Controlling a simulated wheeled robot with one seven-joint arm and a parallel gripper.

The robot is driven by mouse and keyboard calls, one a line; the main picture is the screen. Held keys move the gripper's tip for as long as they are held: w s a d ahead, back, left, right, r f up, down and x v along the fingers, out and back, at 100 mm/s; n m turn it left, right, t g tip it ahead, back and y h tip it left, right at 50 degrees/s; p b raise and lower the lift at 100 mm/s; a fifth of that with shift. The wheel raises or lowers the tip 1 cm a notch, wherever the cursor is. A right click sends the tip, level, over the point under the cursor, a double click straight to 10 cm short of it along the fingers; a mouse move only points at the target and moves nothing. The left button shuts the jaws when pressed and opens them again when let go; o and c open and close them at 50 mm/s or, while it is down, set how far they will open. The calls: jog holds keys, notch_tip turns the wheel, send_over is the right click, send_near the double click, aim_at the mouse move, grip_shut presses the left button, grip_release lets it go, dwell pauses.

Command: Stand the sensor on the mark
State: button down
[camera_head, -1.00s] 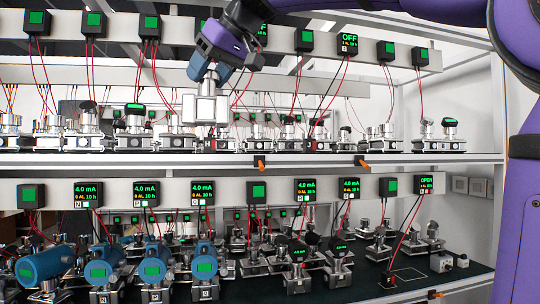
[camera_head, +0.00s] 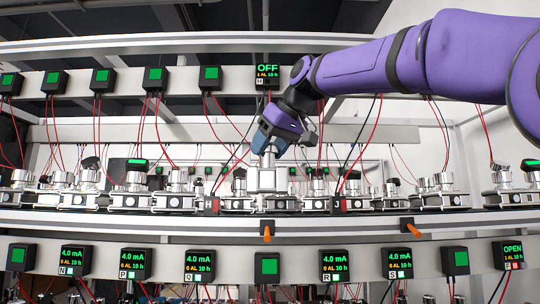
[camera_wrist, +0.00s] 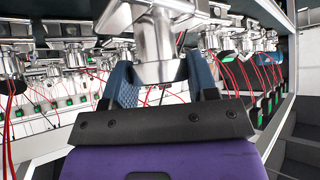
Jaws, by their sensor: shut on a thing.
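My gripper (camera_head: 275,141) is shut on a silver metal sensor (camera_head: 267,176), with a narrow neck and a blocky lower body. The sensor hangs upright in front of the upper shelf's row of devices. In the wrist view the sensor (camera_wrist: 158,52) sits between the blue finger pads of my gripper (camera_wrist: 160,88). I cannot tell if its lower end touches anything. No outlined mark shows in the head view now; the lower shelf surface is out of the picture.
Several silver sensors on stands line the upper shelf (camera_head: 130,218) on both sides. Orange clips (camera_head: 267,232) stick out from its front edge. Red and black wires hang from display boxes above. An "OPEN" display (camera_head: 512,254) is at the lower right.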

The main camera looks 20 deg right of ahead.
jog(key=w+d+f, duration=0.3)
jog(key=w+f, duration=0.1)
jog(key=w, duration=0.6)
jog(key=shift+w+d+f, duration=0.15)
jog(key=shift+w+d, duration=0.05)
jog(key=shift+w, duration=0.1)
jog(key=shift+f, duration=0.1)
jog(key=shift+c, duration=2)
grip_release()
jog(key=shift+f, duration=0.1)
jog(key=v, duration=1.2)
